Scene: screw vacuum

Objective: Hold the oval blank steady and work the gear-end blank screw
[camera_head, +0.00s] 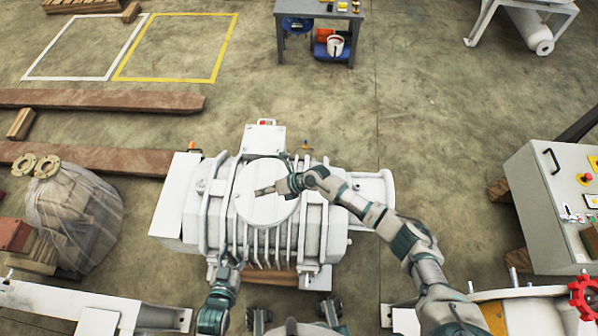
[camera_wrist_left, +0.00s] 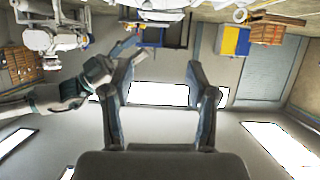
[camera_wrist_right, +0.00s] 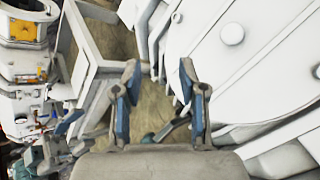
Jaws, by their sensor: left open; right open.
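The white ribbed vacuum pump (camera_head: 310,235) stands on the floor in the middle of the head view. A round-looking white cover, likely the oval blank (camera_head: 275,212), lies on its top. My right gripper (camera_head: 258,191) is open and empty above this cover, partly hiding it. In the right wrist view, a large white surface with a round bolt head (camera_wrist_right: 231,34) lies right of the open fingers (camera_wrist_right: 160,75). My left gripper (camera_head: 232,252) is open by the pump's front edge; its open fingers (camera_wrist_left: 158,72) hold nothing. I cannot tell which screw is the gear-end blank screw.
A control cabinet (camera_head: 548,225) stands at the right. A wrapped load (camera_head: 75,220) and wooden beams (camera_head: 100,100) are at the left. A workbench (camera_head: 318,15) stands at the back. The floor between bench and pump is clear.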

